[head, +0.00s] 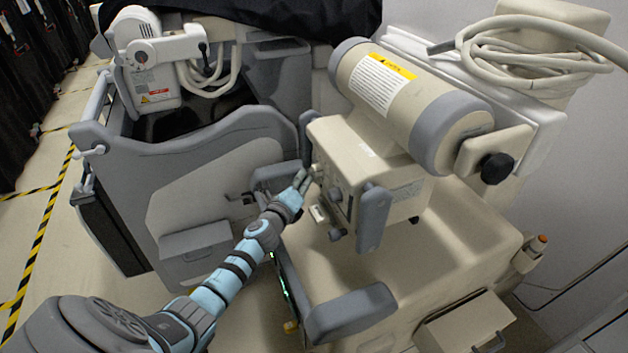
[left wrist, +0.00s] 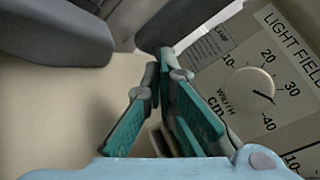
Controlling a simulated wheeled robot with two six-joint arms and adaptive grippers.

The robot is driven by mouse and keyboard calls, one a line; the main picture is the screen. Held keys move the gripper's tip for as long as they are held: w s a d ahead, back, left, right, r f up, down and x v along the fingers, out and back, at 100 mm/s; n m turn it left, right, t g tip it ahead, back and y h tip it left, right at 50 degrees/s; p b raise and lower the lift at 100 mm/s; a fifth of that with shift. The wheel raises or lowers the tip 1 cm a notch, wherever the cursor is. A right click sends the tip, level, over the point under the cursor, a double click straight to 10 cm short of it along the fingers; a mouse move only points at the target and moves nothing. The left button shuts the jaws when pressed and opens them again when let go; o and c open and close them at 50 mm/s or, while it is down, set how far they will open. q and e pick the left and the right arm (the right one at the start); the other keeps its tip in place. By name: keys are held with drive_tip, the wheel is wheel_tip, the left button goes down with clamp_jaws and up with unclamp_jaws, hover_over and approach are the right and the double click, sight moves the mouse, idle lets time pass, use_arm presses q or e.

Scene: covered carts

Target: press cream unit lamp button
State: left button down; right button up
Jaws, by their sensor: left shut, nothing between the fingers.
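The cream unit (head: 372,150) is a box with a control face turned left, below a large cylinder, in the head view. In the left wrist view its panel (left wrist: 235,110) shows a white dial (left wrist: 249,89) marked LIGHT FIELD and a small label (left wrist: 208,47) near the word LAMP. I cannot make out the lamp button; the fingers may hide it. My left gripper (head: 303,180) is shut and empty, with its tips close to the left edge of the control face. It also shows in the left wrist view (left wrist: 163,66). I cannot tell if the tips touch the panel. My right gripper is not in view.
A cream cylinder (head: 408,103) with grey ends sits above the unit. Grey handles (head: 373,218) flank the control face. A grey cart (head: 200,170) stands at left, and a coiled cable (head: 520,50) lies at the upper right.

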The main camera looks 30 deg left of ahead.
use_arm(q)
drive_tip(key=shift+w+d, duration=0.15)
idle(0.6)
drive_tip(key=shift+s+a, duration=0.55)
drive_tip(key=shift+s, duration=0.15)
drive_tip(key=s+a, duration=0.1)
drive_tip(key=s, duration=0.1)
drive_tip(key=s+a+b, duration=0.1)
drive_tip(key=s, duration=0.1)
drive_tip(key=shift+a, duration=0.4)
drive_tip(key=shift+s, duration=0.1)
idle(0.4)
